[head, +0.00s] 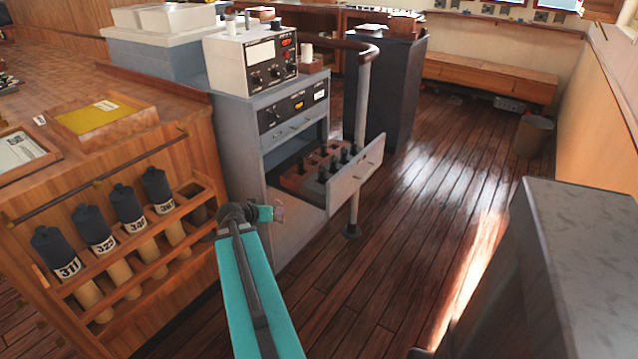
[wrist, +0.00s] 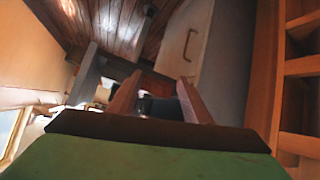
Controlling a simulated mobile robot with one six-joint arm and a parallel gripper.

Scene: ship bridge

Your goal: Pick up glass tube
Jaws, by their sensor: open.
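No glass tube can be told for certain. An open drawer (head: 355,185) of the grey console holds a brown rack (head: 292,182) with several small dark upright pieces (head: 345,153); they are too small to tell if any is a glass tube. My gripper (head: 280,213) is in front of the console, left of and below the drawer front, apart from it. In the wrist view, the two brown fingers of my gripper (wrist: 158,98) are spread, with nothing seen held between them.
A wooden cabinet (head: 185,155) with several dark-capped rolls (head: 128,205) stands at left. An instrument box (head: 225,65) tops the console. A post (head: 357,130) with a rail stands beside the drawer. A dark grey cabinet (head: 580,235) is at right; the floor (head: 430,190) between is clear.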

